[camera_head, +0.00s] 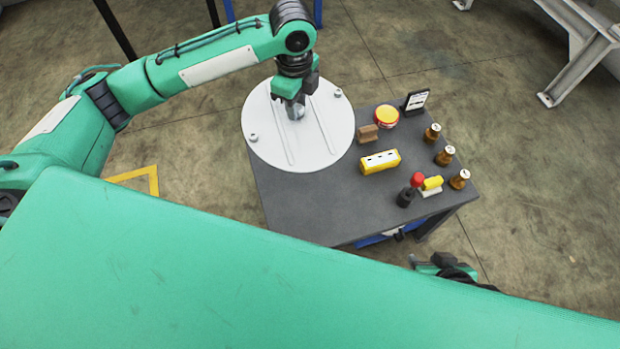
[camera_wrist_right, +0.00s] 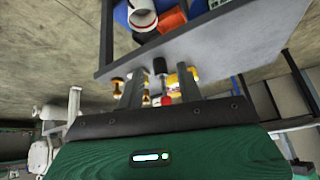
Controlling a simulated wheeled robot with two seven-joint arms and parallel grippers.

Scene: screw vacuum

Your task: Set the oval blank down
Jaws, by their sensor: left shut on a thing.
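The oval blank (camera_head: 325,145) is a large, pale, nearly round plate with raised ribs and small knobs near its rim. It shows in the head view over the back left part of the dark table, reaching past the table's edge. My left gripper (camera_head: 293,108) points down at the plate's middle and is shut on it; the fingertips are partly hidden. I cannot tell whether the plate touches the table. My right gripper (camera_wrist_right: 161,85) is open in the right wrist view, its two fingers apart with nothing between them, below the table's front side.
The table's front left is clear.

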